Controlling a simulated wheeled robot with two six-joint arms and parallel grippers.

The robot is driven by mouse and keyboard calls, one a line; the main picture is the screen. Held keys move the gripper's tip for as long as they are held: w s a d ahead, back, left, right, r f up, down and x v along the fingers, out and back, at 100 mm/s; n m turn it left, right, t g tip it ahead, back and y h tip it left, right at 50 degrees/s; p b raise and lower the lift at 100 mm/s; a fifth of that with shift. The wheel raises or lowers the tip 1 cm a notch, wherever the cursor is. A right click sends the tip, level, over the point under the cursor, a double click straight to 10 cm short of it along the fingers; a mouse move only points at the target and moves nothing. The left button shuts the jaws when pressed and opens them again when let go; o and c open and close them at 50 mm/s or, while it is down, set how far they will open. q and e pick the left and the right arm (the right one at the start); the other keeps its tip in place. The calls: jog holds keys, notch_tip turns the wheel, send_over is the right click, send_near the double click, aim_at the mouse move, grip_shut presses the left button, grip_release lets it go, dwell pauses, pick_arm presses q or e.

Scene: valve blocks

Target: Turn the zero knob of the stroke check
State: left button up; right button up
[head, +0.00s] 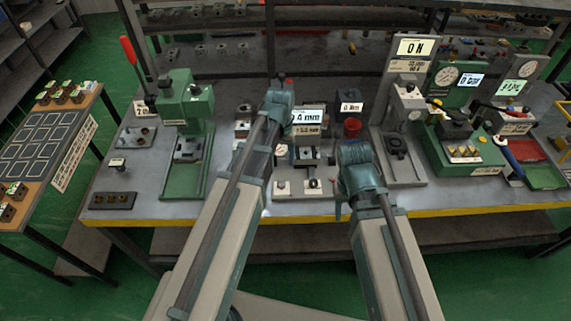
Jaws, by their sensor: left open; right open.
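The stroke check stands at the middle of the bench, behind and between my arms. Its display (308,117) reads "4 mm", partly covered at the left, with a smaller plate below it. Its pale base (298,193) carries a small dark round knob (315,183) at the front, which looks like the zero knob; a second small fitting (282,185) sits left of it. My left gripper (284,83) is up beyond the display's left side, apart from the knob. My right gripper (352,150) is right of the stroke check. Both are open; their fingers are hard to make out.
A green press (184,100) with a red lever stands left. A grey force station (410,105) reading "0 N" and a green gauge station (455,150) stand right. A red cup (352,127) is behind my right gripper. A side table (75,150) holds blocks.

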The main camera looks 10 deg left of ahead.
aim_at(281, 183)
pick_arm(q)
jog(key=shift+w, duration=0.2)
notch_tip(281, 183, down, 14)
jog(key=b, duration=1.4)
jog(key=shift+r, duration=0.2)
jog(key=shift+c, duration=0.3)
grip_shut()
